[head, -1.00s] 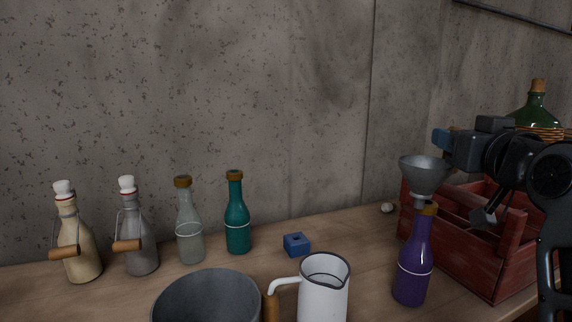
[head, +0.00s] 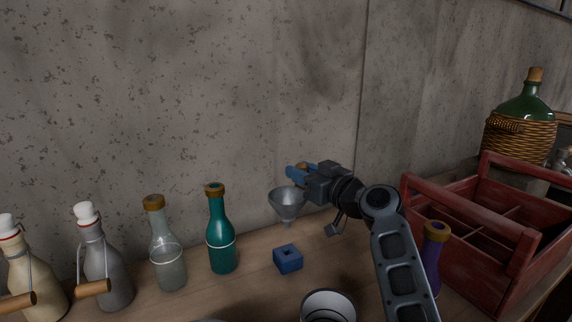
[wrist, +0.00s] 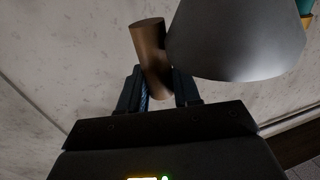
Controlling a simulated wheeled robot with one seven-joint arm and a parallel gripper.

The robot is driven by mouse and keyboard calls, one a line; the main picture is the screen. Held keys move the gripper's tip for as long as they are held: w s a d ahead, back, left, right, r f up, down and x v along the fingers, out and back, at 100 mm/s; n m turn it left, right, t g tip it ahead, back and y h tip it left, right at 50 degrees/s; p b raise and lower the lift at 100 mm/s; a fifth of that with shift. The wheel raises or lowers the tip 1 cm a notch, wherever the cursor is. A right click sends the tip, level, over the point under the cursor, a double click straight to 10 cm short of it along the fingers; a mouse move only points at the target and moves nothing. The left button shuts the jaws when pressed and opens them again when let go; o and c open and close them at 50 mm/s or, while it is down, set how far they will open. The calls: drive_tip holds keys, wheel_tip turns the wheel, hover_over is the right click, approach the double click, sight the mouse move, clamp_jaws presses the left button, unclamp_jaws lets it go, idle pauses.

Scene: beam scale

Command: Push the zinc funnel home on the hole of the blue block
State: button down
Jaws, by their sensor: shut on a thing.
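The zinc funnel (head: 287,204) is held in the air, cone up and spout down, above the blue block in the head view. The blue block (head: 288,260) rests on the table with its dark hole facing up; a gap shows between spout and block. My gripper (head: 298,172) is shut on the funnel's handle, to the upper right of the cone. In the wrist view, a brown cylindrical handle (wrist: 151,58) sits between the fingers, with the funnel's grey cone (wrist: 235,40) beside it. The block cannot be seen in the wrist view.
A teal bottle (head: 220,235) and a clear bottle (head: 166,250) stand left of the block. A purple bottle (head: 433,258) and red crate (head: 470,265) are on the right. The concrete wall is close behind.

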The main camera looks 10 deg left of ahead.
drive_tip(key=shift+a, duration=0.15)
drive_tip(key=shift+f, duration=0.1)
drive_tip(key=shift+f+b, duration=1.45)
drive_tip(key=shift+f, duration=1.35)
drive_tip(key=shift+r, duration=0.1)
drive_tip(key=shift+b, duration=0.35)
drive_tip(key=shift+s+f+b, duration=0.1)
drive_tip(key=shift+f+b, duration=1.9)
drive_tip(key=shift+b, duration=0.65)
drive_tip(key=c, duration=0.7)
unclamp_jaws()
drive_tip(key=shift+f, duration=0.1)
